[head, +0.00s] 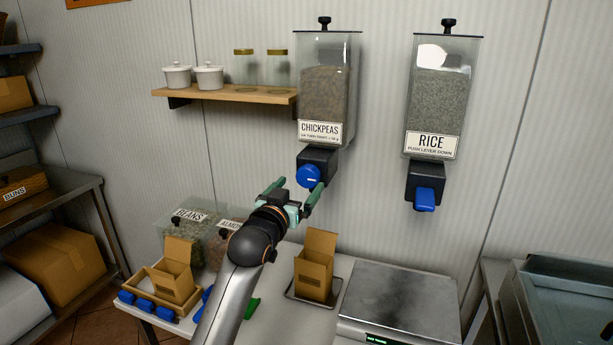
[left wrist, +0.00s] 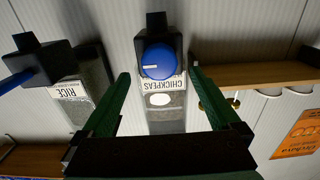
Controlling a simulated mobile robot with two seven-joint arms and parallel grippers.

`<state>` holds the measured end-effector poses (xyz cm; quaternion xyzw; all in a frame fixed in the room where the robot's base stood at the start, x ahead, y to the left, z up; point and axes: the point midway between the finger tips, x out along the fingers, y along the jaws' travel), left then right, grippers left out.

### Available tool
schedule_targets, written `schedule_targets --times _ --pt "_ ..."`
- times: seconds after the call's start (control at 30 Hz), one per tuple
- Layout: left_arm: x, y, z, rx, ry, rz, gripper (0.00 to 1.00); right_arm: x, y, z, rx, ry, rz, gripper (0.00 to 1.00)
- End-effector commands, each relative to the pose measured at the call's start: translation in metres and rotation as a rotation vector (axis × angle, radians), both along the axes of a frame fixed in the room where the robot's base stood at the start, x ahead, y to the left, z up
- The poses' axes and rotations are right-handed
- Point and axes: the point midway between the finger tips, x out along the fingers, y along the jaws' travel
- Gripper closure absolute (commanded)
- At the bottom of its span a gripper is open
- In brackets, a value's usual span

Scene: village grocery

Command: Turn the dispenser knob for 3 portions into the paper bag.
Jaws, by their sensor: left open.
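The chickpeas dispenser (head: 323,90) hangs on the wall, its clear hopper partly full. Its round blue knob (head: 308,176) has a white mark and sits on a black housing below the label. The knob also shows in the left wrist view (left wrist: 158,62), centred ahead of the fingers. My left gripper (head: 297,191) is open, its green fingers apart on either side of the knob's line, with nothing between them; contact cannot be told. The open brown paper bag (head: 314,272) stands upright on a small tray below the dispenser; its inside is hidden. My right gripper is out of view.
The rice dispenser (head: 437,95) with a blue lever (head: 425,199) hangs to the right. A scale (head: 399,305) stands right of the bag. Bins of beans (head: 186,236) and a wooden crate (head: 150,291) holding another bag are left. A shelf (head: 225,93) with jars is above.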

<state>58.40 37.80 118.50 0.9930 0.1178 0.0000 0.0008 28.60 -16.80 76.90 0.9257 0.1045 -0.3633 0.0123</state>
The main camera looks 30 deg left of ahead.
Motion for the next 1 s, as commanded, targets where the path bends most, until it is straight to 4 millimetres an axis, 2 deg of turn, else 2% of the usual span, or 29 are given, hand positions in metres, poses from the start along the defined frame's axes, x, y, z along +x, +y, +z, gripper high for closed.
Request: schedule_targets --times 0.1,0.3,0.5,0.77,1.0 --pt "0.019 0.004 0.002 0.001 0.0 0.0 0.04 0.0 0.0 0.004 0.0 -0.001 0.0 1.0" --pt "0.039 0.009 0.001 0.001 0.001 0.0 0.04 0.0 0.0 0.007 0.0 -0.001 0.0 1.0" --pt "0.047 0.011 0.001 0.002 -0.001 0.0 0.04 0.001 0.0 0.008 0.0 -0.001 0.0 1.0" --pt "0.047 0.011 0.0 0.002 -0.001 0.0 0.04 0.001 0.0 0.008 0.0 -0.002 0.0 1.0" --pt "0.047 0.011 0.0 0.002 0.0 0.0 0.31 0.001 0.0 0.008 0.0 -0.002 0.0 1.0"
